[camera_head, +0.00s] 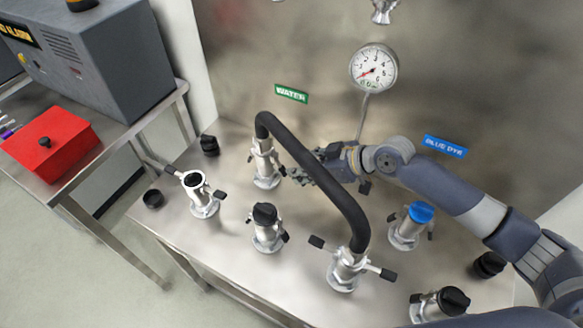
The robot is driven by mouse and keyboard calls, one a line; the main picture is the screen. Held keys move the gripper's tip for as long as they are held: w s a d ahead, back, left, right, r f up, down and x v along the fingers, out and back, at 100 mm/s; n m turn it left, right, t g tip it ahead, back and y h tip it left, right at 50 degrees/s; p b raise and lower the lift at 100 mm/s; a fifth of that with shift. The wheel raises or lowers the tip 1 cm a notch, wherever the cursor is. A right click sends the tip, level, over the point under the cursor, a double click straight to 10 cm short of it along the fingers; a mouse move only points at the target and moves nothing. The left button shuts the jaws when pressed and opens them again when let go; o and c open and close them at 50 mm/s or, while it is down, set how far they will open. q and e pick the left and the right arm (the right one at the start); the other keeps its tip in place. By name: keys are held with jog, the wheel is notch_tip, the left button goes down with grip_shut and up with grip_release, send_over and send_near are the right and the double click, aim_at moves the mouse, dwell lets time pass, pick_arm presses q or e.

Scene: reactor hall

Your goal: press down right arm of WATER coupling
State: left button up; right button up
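The WATER coupling (265,168) is a silver fitting on the steel table below the green WATER label (291,93). One end of a black hose (318,172) sits on its top. A small arm shows at its left side. Its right arm is mostly hidden close to my gripper's fingertips. My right gripper (299,177) reaches in from the right, behind the hose, with its fingers just right of the coupling. I cannot tell if they touch it, or how far apart they are. My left gripper is not in view.
The hose arches to a front coupling (346,268) with both arms spread. Other fittings stand nearby: an open one (200,195), a black-capped one (266,228) and a blue-capped one (410,227). A gauge (374,69) stands behind. A red box (48,144) is on the left table.

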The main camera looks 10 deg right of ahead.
aim_at(278, 166)
jog(key=v, duration=0.6)
jog(key=c, duration=0.6)
jog(key=shift+m, duration=0.4)
grip_shut()
jog(key=s+d+m+y+p, duration=0.1)
jog(key=d+m, duration=0.3)
jog(key=m, duration=1.3)
jog(key=shift+t, duration=0.4)
jog(key=p+x, duration=0.3)
jog(key=x, duration=0.9)
jog(key=shift+a+f, duration=0.1)
jog(key=shift+a, duration=0.1)
jog(key=shift+w+a+f, duration=0.35)
jog(key=shift+a+f, duration=0.1)
